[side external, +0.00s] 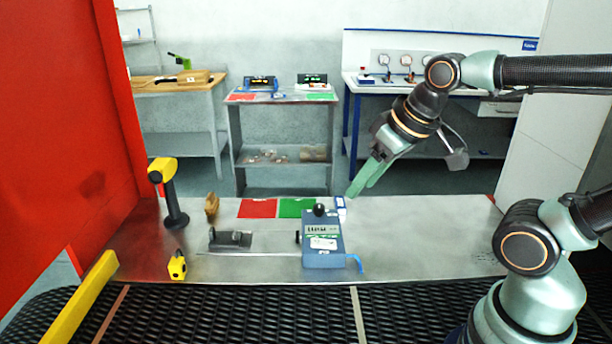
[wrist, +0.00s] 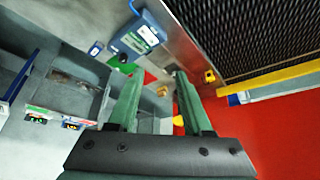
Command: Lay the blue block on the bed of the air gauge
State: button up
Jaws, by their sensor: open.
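A blue box-shaped instrument (side external: 322,258) with a pale label, a dark knob and a blue hose stands on the metal table; it looks like the air gauge. It also shows at the top of the wrist view (wrist: 128,44). A small blue-and-white item (side external: 340,204) lies just behind it and also shows in the wrist view (wrist: 95,48). I cannot tell whether this is the blue block; no plain blue block stands out. My gripper (side external: 354,190) is open and empty above the table's back edge, near the small item. Its two green fingers (wrist: 158,76) are spread apart.
A dark grey fixture (side external: 230,239), a yellow-black tool (side external: 177,266), a brown object (side external: 211,205) and a yellow scanner on a stand (side external: 169,190) are on the left. Red (side external: 258,208) and green (side external: 296,208) patches lie behind. The table's right (side external: 420,235) is clear. A mesh belt (side external: 250,310) runs in front.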

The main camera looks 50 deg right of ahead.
jog(key=o, duration=0.4)
jog(key=shift+c, duration=0.2)
jog(key=m+g, duration=0.6)
jog(key=m, duration=0.3)
send_over(340, 203)
notch_tip(340, 203, down, 12)
notch_tip(340, 203, down, 12)
jog(key=shift+f, duration=0.15)
